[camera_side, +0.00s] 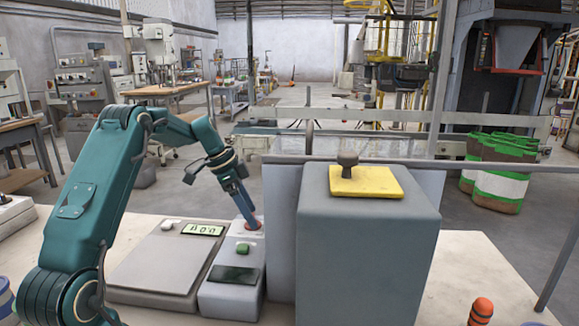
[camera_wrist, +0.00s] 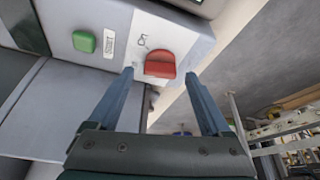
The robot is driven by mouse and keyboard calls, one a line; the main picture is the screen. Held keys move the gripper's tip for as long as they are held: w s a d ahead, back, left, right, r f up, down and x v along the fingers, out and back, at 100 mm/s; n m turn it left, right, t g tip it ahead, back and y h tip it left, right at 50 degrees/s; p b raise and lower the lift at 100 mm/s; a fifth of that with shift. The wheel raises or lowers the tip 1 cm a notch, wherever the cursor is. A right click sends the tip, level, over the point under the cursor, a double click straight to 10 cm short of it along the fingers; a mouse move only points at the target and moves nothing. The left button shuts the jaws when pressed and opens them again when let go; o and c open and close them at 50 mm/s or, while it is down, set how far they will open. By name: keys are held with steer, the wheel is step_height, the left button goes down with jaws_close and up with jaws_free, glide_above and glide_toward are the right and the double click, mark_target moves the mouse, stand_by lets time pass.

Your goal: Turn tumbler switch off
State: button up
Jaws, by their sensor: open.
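The tumbler switch is a red rocker (camera_wrist: 160,66) on the light panel of a grey control box (camera_wrist: 95,14). In the wrist view it sits between and just beyond my open fingertips, apart from or only lightly near them; contact cannot be told. My gripper (camera_wrist: 160,74) is open and empty. In the side view my gripper (camera_side: 252,221) points down at the far end of the box (camera_side: 234,296), largely covering the red switch. Which way the rocker is tipped is not clear.
A green button (camera_wrist: 84,41) is on the same box, near a dark panel (camera_side: 234,274). A flat scale with a lit display (camera_side: 203,230) stands left. A large grey block with a yellow plate (camera_side: 366,181) and a thin upright panel stand right. An orange-topped knob (camera_side: 481,310) is at front right.

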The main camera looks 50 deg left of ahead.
steer(key=shift+w+f, duration=0.1)
steer(key=shift+f, duration=0.15)
jaws_close()
steer(key=shift+d+n+y, duration=0.1)
steer(key=shift+n+y, duration=0.4)
steer(key=shift+n, duration=1)
jaws_free()
steer(key=shift+v, duration=2.65)
